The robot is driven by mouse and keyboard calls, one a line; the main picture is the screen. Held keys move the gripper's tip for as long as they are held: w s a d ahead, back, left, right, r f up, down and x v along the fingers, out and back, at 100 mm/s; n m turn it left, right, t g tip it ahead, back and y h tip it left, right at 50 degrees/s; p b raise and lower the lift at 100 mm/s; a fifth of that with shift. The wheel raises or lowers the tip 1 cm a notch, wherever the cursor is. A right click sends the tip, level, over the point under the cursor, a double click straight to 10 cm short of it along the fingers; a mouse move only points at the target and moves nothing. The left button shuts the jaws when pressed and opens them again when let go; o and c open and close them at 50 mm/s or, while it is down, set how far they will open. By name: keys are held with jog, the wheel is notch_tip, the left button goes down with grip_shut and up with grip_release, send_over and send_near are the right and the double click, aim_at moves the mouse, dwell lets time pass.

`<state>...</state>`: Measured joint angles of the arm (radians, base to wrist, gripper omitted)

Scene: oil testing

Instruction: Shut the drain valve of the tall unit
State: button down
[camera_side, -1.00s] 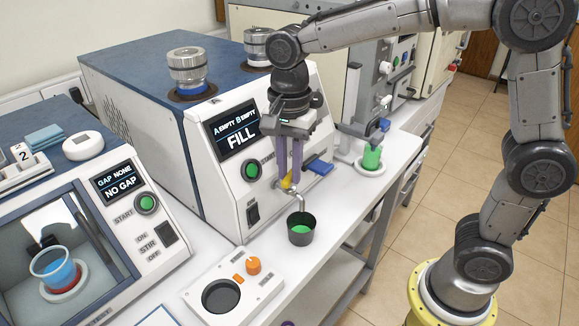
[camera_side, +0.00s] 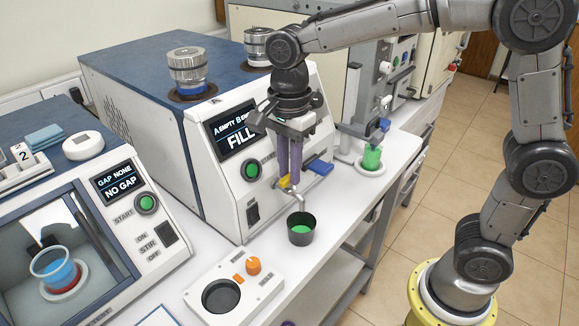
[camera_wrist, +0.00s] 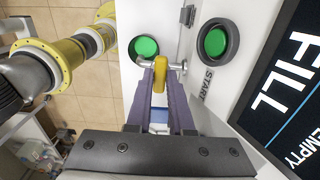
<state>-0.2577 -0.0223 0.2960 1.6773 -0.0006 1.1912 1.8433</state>
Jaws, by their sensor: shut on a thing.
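The unit (camera_side: 150,95) with the FILL screen stands at centre left in the side view. Its drain spout (camera_side: 296,195) comes out low on the front, with a yellow valve lever (camera_side: 284,183) at its root. My gripper (camera_side: 289,182) points down at this valve. In the wrist view its purple fingers (camera_wrist: 160,75) are shut on the yellow lever (camera_wrist: 160,72), which shows between the fingertips. The fingers hide part of the lever. A dark cup (camera_side: 301,236) with green liquid stands below the spout.
A blue lever (camera_side: 319,166) sits just right of my fingers. A green START button (camera_side: 251,170) and a black switch (camera_side: 253,213) are to the left. A white panel (camera_side: 262,291) with an orange knob lies in front. A green beaker (camera_side: 371,158) stands further right.

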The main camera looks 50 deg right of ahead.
jog(key=c, duration=0.8)
grip_release()
notch_tip(320, 180, up, 14)
